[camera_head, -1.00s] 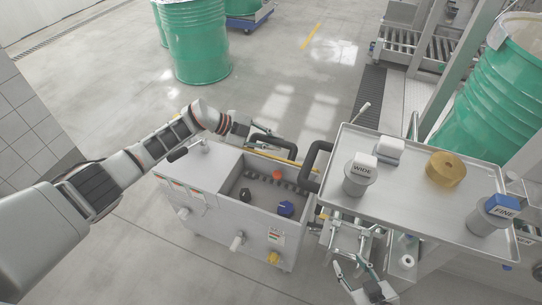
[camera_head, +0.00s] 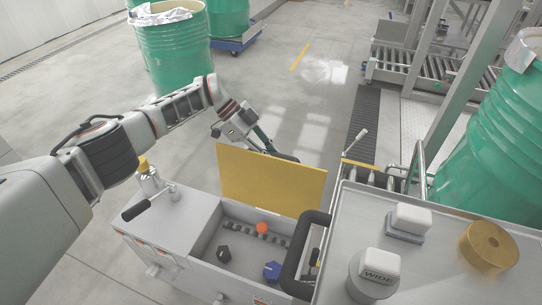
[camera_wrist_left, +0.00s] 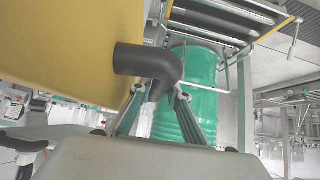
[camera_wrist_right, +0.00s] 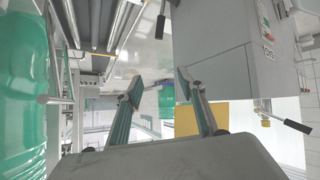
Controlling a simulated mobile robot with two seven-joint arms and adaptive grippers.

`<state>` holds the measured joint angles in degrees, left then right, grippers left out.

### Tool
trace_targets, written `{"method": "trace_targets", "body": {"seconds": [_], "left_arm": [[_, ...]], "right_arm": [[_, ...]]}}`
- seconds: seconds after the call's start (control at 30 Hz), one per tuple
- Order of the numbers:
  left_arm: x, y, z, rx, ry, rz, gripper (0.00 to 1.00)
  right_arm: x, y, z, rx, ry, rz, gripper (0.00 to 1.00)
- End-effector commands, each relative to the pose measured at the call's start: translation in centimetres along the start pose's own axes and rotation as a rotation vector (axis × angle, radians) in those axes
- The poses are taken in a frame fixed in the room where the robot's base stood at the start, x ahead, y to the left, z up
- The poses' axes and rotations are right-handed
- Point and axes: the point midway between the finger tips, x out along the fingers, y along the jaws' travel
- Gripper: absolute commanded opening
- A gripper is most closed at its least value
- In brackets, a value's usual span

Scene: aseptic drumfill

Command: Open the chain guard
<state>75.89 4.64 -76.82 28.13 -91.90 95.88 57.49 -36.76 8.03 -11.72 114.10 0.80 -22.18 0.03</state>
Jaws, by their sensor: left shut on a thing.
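The chain guard is a yellow panel (camera_head: 272,180) standing raised, tilted near upright, along the far edge of the grey box (camera_head: 160,220). In the left wrist view the yellow panel (camera_wrist_left: 70,45) fills the upper left. My left gripper (camera_head: 265,143) is behind the panel, its fingertips partly hidden. In the left wrist view my left gripper (camera_wrist_left: 160,92) is shut on the black bent handle (camera_wrist_left: 148,62) beside the panel. My right gripper (camera_wrist_right: 163,92) is open, with nothing between its fingers. It does not show in the head view.
The open box holds an orange knob (camera_head: 262,228), a black knob (camera_head: 223,253) and a blue knob (camera_head: 272,271). A metal tray (camera_head: 440,235) with weights stands close at right. Green drums (camera_head: 175,50) stand behind.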

Motion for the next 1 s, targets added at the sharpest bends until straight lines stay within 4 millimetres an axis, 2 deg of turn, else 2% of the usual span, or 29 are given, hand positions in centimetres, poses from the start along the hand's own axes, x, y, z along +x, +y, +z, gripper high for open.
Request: {"method": "trace_targets", "body": {"seconds": [0.03, 0.6, 0.63, 1.0], "left_arm": [[0.6, 0.1, 0.2, -0.01, 0.002, 0.014, 0.0], [0.7, 0.3, 0.0, -0.027, 0.002, 0.033, 0.0], [0.7, 0.3, 0.0, -0.027, 0.002, 0.033, 0.25], [-0.1, 0.2, 0.1, -0.026, 0.0, 0.028, 0.25]], "right_arm": [[0.1, 0.1, 0.2, -0.002, 0.001, 0.002, 0.4], [0.7, 0.8, -0.9, -0.011, 0.024, 0.014, 0.4], [0.7, 0.7, -0.9, -0.011, 0.024, 0.013, 0.4], [0.3, 0.3, -0.2, -0.011, 0.012, 0.005, 0.4]]}}
